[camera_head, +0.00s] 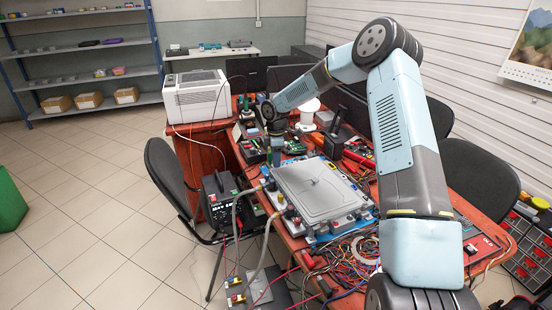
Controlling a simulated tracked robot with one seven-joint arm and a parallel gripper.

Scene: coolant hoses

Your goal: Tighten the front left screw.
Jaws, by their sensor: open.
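A flat grey cold plate (318,190) lies on the red workbench with fittings along its near and right edges. The front left screw cannot be made out at this size. Grey hoses (266,240) run from the fittings (281,198) at the plate's left side, down past the bench edge. My arm bends over from the right, and my gripper (276,150) points down beyond the plate's far left corner, apart from the plate. It is small and dark in this view; its jaws are open. I cannot make out anything held between them.
Tangled wires (352,258) cover the bench in front of the plate. A black power unit (222,200) stands left of the bench, near a black chair (168,178). A white printer-like box (197,97) and small electronics stand at the back.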

